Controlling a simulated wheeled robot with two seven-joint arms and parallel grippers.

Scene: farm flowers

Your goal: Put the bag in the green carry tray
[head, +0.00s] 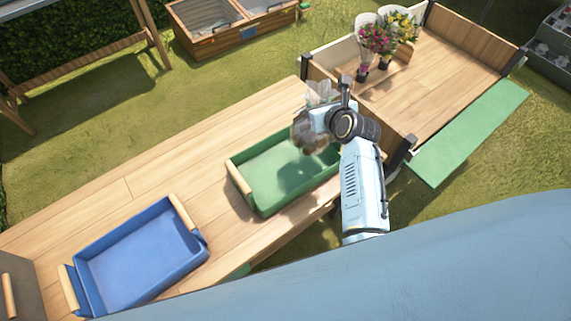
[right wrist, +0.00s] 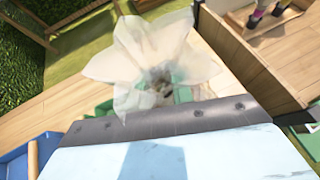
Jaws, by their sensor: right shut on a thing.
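The bag (head: 306,133) is a brownish, see-through bag with a pale, flared top. My right gripper (head: 319,117) is shut on it and holds it over the far right part of the green carry tray (head: 262,205). In the right wrist view the bag's pale top (right wrist: 150,60) spreads open like petals beyond the gripper's edge. The green tray has wooden handles and its visible floor is empty. The gripper hides part of the bag, and I cannot tell whether the bag touches the tray. My left gripper is not in view.
A blue tray (head: 140,262) stands on the wooden table (head: 150,165) at the left. A wooden cart (head: 450,75) with flower bouquets (head: 377,40) stands at the upper right, its green side flap (head: 470,135) folded out. The table's far left stretch is clear.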

